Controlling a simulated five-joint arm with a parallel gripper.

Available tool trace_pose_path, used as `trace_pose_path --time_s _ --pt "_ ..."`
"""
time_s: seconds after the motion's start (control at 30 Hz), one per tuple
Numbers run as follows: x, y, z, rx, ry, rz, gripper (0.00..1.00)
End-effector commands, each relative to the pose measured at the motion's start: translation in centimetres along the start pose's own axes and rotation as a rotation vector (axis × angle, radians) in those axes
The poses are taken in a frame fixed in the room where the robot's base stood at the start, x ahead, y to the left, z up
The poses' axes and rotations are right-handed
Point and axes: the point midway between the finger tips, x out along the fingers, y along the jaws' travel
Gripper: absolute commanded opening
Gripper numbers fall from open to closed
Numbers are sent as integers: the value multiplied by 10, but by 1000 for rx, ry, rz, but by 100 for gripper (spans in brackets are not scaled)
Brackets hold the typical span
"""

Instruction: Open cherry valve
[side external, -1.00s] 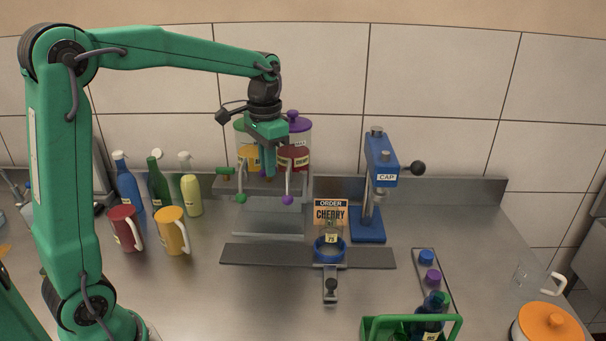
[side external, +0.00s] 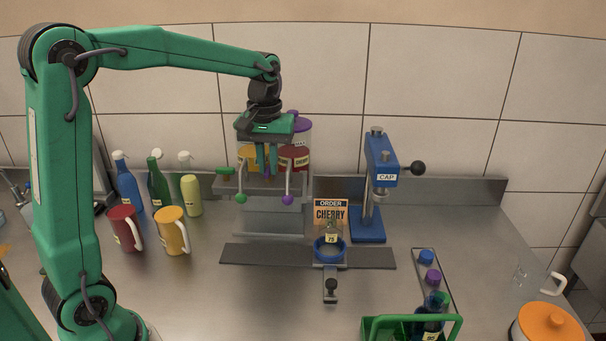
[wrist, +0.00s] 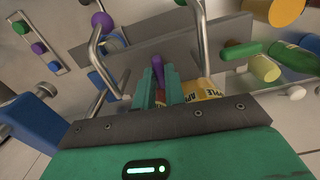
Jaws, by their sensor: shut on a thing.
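The dispenser has a red cherry tank (side external: 294,160) with a purple lid on the right and a yellow apple tank (side external: 247,158) on the left. My gripper (side external: 267,173) points down in front of the tanks. In the wrist view, its teal fingers (wrist: 157,85) are shut on the purple valve handle (wrist: 157,67), whose tip sticks out between them. The valve body behind the fingers is mostly hidden. The green valve handle (side external: 225,170) points left. The spout with a purple ball (side external: 288,200) hangs at the right; the one with a green ball (side external: 241,199) hangs at the left.
A small glass bottle (side external: 330,232) stands in a blue ring holder (side external: 329,256) on the rail (side external: 265,256), before an order card reading CHERRY (side external: 331,211). The blue cap press (side external: 381,172) stands right. Mugs (side external: 173,232) and syrup bottles (side external: 190,194) stand left.

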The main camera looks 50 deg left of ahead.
Motion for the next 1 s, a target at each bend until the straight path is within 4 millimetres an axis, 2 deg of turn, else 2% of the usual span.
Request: trace_pose_path --time_s 0.23,0.67,0.7,0.8,1.0 --pt "-2 0 -1 -80 6 4 0" --pt "-2 0 -1 -93 6 5 0" --pt "-2 0 -1 -93 6 4 16" --pt "-2 0 -1 -92 5 4 34" --pt "-1 0 -1 -91 3 2 34"
